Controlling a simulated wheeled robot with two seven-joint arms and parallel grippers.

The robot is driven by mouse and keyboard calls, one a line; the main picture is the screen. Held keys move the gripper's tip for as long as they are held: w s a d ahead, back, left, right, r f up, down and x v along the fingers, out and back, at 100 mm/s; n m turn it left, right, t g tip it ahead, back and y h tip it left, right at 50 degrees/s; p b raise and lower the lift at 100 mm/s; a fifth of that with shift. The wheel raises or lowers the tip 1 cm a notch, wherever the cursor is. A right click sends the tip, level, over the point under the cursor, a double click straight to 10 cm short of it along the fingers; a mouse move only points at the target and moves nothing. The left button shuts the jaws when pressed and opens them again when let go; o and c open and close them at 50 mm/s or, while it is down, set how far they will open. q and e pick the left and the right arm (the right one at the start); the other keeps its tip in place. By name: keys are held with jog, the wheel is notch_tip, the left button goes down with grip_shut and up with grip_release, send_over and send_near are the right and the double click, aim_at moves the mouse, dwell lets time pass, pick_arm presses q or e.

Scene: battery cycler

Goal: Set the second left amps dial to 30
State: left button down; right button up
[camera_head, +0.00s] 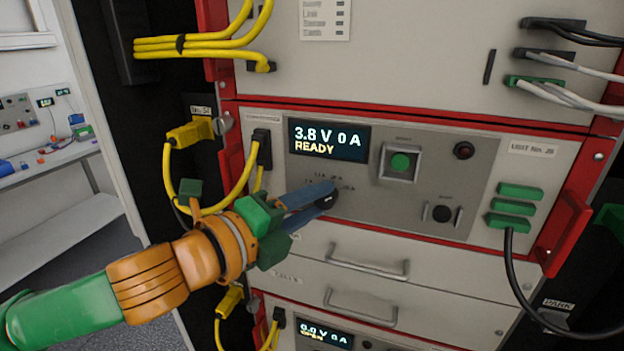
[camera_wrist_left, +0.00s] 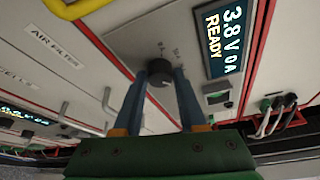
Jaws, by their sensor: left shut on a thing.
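The amps dial (camera_wrist_left: 160,72) is a dark round knob on the grey cycler panel (camera_head: 250,125), below the display. My left gripper (camera_head: 325,196) has its blue fingers shut on this dial, which they partly hide in the head view. In the left wrist view the two fingers (camera_wrist_left: 160,82) sit on either side of the dial. The scale marks around it are too small to read. The display (camera_head: 329,140) reads 3.8 V 0 A and READY. My right gripper is not in view.
A green button (camera_head: 400,162) and a dark red lamp (camera_head: 464,150) sit right of the display. Yellow cables (camera_head: 205,207) hang left of the panel near my arm. Drawer handles (camera_head: 367,263) stick out below.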

pick_arm(q)
jog(key=shift+r+m+y+p, duration=0.2)
jog(key=shift+m+y+p, duration=0.2)
jog(key=shift+m, duration=0.4)
jog(key=c, duration=0.6)
grip_release()
jog(key=shift+o, duration=0.7)
jog(key=shift+w+d+f, duration=0.1)
jog(key=b+v, duration=0.2)
jog(key=v, duration=0.5)
